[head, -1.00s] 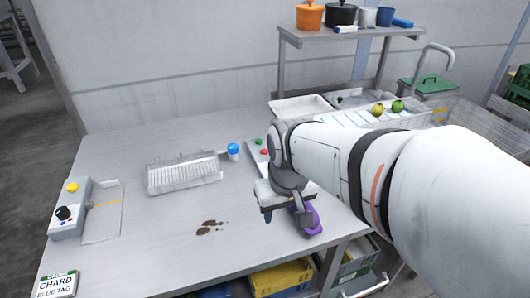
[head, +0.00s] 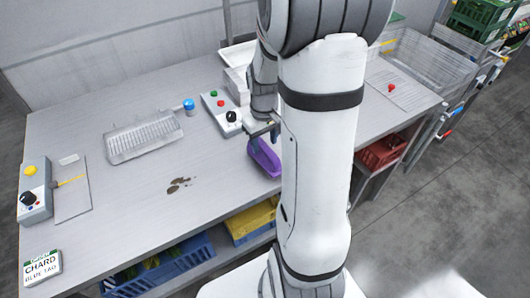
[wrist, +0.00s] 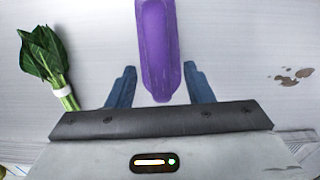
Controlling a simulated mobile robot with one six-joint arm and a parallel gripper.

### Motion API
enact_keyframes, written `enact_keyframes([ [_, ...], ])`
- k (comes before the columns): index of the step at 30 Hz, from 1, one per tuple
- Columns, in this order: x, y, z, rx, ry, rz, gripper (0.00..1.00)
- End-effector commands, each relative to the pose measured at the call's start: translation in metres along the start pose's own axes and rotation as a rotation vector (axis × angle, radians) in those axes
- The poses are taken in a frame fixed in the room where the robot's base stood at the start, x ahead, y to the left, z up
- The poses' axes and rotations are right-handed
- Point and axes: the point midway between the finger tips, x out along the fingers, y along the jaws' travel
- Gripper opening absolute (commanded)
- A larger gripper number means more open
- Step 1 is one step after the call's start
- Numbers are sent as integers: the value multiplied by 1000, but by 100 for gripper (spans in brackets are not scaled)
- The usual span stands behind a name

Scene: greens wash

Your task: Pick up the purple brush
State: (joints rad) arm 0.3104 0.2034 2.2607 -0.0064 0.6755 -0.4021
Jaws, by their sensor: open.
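The purple brush (head: 264,157) lies on the grey metal table, partly hidden by my arm in the head view. In the wrist view, the brush (wrist: 158,45) runs from the top edge down between my fingers, its rounded end toward the gripper body. My gripper (wrist: 158,72) is open, with one blue finger on each side of the brush and a visible gap on both sides. In the head view, my gripper (head: 264,130) is just above and beside the brush. I cannot tell the exact height between them.
A tied bunch of leafy greens (wrist: 42,60) lies left of the brush in the wrist view. A brown spill (head: 178,185), a wire rack (head: 143,137), a blue-capped jar (head: 189,106) and a button box (head: 222,113) are on the table.

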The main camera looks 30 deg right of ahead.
Motion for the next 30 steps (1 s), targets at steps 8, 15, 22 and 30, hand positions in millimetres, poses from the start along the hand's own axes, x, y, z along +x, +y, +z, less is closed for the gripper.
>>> enact_keyframes([
  [8,31,1,-1,0,-3,-1,47],
  [15,33,1,-1,-1,0,0,47],
  [22,33,0,-1,-1,0,0,29],
  [30,32,0,-1,-2,0,0,7],
])
